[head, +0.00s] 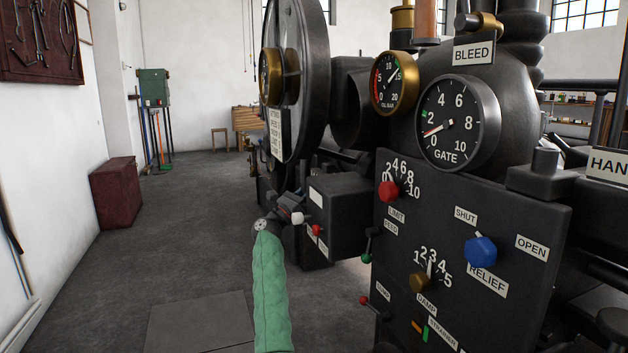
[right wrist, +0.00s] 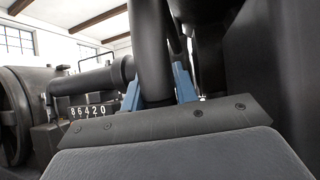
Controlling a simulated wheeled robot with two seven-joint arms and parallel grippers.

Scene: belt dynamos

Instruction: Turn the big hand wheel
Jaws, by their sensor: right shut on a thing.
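In the right wrist view my right gripper (right wrist: 158,90) has its two blue fingers on either side of a thick, dark round bar, and is shut on it. The bar looks like part of the big hand wheel (right wrist: 153,45); only a short upright stretch of it shows, and the rest of the wheel is out of frame. In the head view a cut-off label (head: 608,168) at the right edge reads "HAN". My right gripper does not show in the head view.
A dark control panel (head: 505,215) with coloured knobs, a gate gauge (head: 450,125) and an oil gauge (head: 395,83) fills the right of the head view. A large dark disc (head: 313,60) stands upright behind. Grey floor (head: 190,215) is clear on the left, beside a red box (head: 117,193).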

